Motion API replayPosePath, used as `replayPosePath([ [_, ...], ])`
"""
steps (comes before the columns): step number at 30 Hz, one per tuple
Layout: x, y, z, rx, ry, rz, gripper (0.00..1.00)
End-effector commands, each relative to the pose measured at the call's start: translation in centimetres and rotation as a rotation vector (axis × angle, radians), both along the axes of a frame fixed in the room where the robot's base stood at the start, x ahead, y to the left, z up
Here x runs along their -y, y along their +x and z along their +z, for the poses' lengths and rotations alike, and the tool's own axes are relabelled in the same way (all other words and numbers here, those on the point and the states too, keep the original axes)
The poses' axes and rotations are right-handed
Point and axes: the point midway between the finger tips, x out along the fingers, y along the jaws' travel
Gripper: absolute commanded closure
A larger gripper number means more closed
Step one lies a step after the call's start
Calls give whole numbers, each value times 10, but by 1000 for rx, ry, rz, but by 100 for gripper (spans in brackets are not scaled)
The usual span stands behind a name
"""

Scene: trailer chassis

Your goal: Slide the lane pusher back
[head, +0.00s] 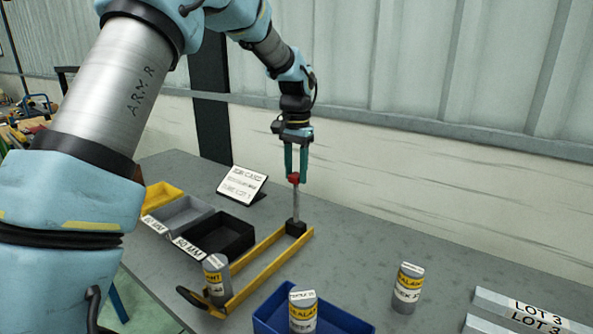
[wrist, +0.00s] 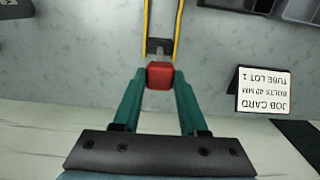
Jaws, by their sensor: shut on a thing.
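The lane pusher stands at the far end of the yellow lane (head: 259,265). It has a black block (head: 296,228), an upright grey rod (head: 296,204) and a red knob (head: 293,178) on top. My gripper (head: 294,176) points down from above, its green fingers shut on the red knob. In the wrist view the red knob (wrist: 160,75) sits between the fingertips, with the black block (wrist: 158,47) just beyond it between the yellow rails (wrist: 147,25). A grey sealant tube (head: 217,278) stands upright at the lane's near end.
Yellow, grey and black bins (head: 220,238) stand left of the lane, with a job card (head: 242,184) behind them. A blue tray (head: 345,318) holding a tube (head: 303,312) is in front. Another tube (head: 407,288) and LOT 3 bars (head: 530,308) are at right.

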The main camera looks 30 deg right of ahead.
Motion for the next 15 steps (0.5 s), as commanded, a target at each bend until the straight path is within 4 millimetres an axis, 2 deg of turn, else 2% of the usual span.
replayPosePath([
  [4,4,2,2,11,-13,-1,100],
  [5,5,3,2,11,-14,-1,55],
  [12,3,2,1,8,-10,-1,28],
  [15,3,2,1,7,-9,0,28],
])
